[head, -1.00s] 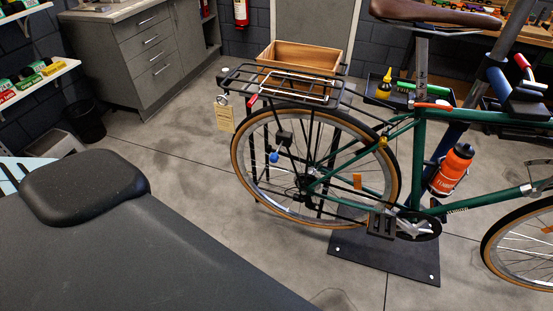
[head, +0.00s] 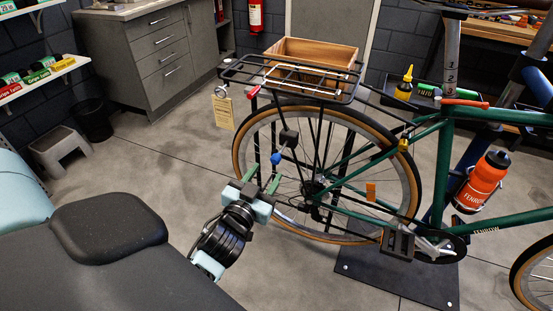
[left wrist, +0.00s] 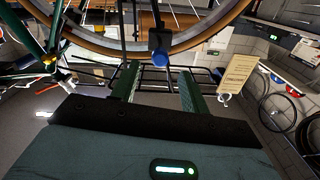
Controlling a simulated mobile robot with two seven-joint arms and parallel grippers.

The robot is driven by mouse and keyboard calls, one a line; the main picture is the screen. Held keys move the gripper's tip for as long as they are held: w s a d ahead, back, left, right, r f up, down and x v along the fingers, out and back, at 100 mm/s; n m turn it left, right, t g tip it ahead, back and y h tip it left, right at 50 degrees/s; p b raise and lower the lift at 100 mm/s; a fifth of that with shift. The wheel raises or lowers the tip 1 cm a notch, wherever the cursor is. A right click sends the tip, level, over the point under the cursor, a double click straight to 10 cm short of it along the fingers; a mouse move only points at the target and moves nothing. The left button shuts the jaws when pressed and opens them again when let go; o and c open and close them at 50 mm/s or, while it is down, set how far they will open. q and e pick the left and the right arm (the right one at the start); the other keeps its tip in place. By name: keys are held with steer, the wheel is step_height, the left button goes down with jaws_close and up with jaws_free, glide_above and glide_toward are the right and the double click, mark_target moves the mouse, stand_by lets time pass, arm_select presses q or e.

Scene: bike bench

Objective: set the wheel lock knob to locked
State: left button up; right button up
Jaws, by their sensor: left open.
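The green bike's rear wheel (head: 240,160) stands side-on in the head view. A small blue knob (head: 276,158) shows against its spokes, just below a black block (head: 289,138). I take it for the wheel lock knob; its setting cannot be read. My left gripper (head: 262,178) is open and empty, its green fingers pointing up just below the knob. In the left wrist view, the blue knob (left wrist: 159,60) appears between the lines of the two open fingers (left wrist: 158,82), near their tips. No contact can be made out. My right gripper is not in view.
A black rear rack (head: 290,80) with a hanging tag (head: 223,113) is above the wheel. A wooden crate (head: 312,50) stands behind it. A black stand plate (head: 400,280) lies under the bike.

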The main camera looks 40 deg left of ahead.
mark_target(274, 162)
arm_select(q)
steer(key=x, duration=0.7)
steer(key=shift+w, duration=0.15)
steer(key=shift+c, duration=0.4)
jaws_close()
